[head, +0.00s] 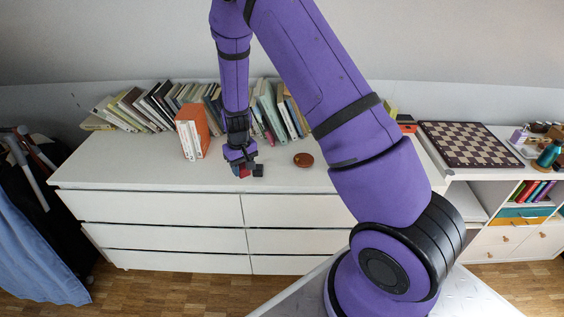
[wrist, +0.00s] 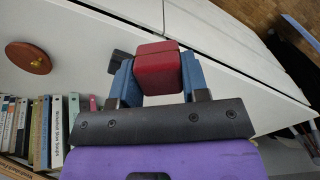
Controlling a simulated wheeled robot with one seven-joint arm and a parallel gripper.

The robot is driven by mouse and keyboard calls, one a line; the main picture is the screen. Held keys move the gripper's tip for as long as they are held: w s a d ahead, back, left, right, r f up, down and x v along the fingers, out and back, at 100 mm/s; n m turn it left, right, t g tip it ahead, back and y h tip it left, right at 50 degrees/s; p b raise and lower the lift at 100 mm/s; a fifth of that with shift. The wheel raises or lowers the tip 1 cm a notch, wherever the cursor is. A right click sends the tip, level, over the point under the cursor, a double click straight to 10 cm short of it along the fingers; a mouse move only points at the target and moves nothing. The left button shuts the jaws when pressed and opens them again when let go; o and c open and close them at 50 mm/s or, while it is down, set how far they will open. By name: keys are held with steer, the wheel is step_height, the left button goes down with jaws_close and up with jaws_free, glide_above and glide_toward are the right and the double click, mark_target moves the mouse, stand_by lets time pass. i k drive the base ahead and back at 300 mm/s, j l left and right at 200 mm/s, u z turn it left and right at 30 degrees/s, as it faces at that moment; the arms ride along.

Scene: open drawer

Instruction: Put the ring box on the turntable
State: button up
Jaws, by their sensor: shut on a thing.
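The ring box (wrist: 157,68) is a small dark red box, held between the two blue fingers of my gripper (wrist: 156,78) in the wrist view. In the head view my gripper (head: 245,170) points down near the front edge of the white dresser top, and a bit of red shows between its fingers. I cannot tell how far the box is above the surface. A round reddish-brown disc (head: 303,159), which may be the turntable, lies on the dresser top to the right of my gripper. It also shows in the wrist view (wrist: 28,57), with a small light spot on it.
The white dresser (head: 110,172) has a row of leaning books (head: 150,106) at its back. A chessboard (head: 466,144) lies on the unit at right. The dresser top around the disc is clear.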

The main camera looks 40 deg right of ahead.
mark_target(306, 157)
steer(key=i+j+z, duration=0.1)
steer(key=j+z, duration=0.85)
steer(key=i+l+z, duration=0.25)
steer(key=i, duration=0.3)
steer(key=k+j, duration=0.05)
steer(key=j, duration=0.05)
